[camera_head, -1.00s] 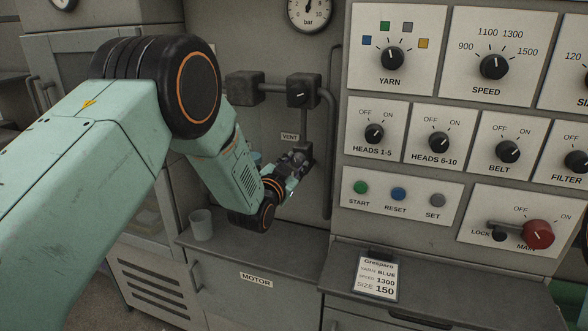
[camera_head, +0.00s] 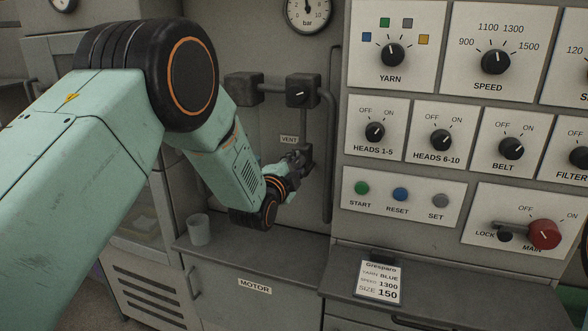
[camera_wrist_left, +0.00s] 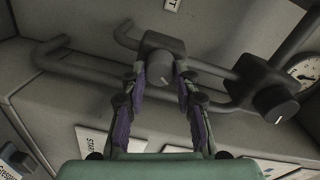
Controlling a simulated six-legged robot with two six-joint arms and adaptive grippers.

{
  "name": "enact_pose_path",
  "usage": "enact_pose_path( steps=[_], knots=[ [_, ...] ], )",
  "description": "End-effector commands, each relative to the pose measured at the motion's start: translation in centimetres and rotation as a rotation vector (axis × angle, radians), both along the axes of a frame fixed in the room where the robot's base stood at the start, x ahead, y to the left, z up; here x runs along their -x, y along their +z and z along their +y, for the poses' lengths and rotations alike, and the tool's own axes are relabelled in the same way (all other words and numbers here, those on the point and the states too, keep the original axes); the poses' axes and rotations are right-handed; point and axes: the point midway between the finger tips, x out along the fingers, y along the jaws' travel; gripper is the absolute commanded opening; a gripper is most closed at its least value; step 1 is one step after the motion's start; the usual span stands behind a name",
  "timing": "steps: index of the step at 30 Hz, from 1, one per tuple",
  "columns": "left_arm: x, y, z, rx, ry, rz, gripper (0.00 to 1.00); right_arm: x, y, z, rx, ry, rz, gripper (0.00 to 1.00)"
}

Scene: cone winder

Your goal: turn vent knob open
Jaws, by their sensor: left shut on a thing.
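The VENT label (camera_head: 289,139) is on the machine's back wall. Below it is a dark valve block (camera_head: 306,155) on a pipe, and its round grey knob shows in the left wrist view (camera_wrist_left: 160,70). My left gripper (camera_head: 298,160) reaches this block from the lower left. In the wrist view its two fingers (camera_wrist_left: 160,82) stand either side of the knob and are shut on it. The knob's pointer cannot be made out. A second valve knob (camera_head: 299,93) with a white mark sits above the label, and it also shows in the wrist view (camera_wrist_left: 277,107). My right gripper is not in view.
Pipes (camera_head: 328,150) run close right of the valve. A panel of knobs and buttons (camera_head: 405,200) stands to the right. A grey cup (camera_head: 199,229) is on the ledge below my left wrist. A card (camera_head: 380,282) stands on the right ledge. A gauge (camera_head: 308,12) hangs above.

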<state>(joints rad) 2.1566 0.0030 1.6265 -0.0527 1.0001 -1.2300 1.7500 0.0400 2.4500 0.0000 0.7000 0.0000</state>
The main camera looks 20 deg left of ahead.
Motion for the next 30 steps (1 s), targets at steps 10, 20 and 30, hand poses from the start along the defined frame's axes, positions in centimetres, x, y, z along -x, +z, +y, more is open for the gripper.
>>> enact_pose_path(
  steps=[10, 20, 30],
  knots=[
    [-0.08, 0.27, -0.08, -0.089, -0.001, -0.010, 0.00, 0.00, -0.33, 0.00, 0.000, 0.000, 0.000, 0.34],
    [-0.09, 0.30, -0.09, -0.096, -0.002, -0.011, 0.00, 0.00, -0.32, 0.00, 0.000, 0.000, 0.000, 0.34],
    [-0.05, 0.17, -0.08, -0.094, -0.002, -0.007, 0.50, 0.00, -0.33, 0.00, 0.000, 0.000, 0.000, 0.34]
  ],
)
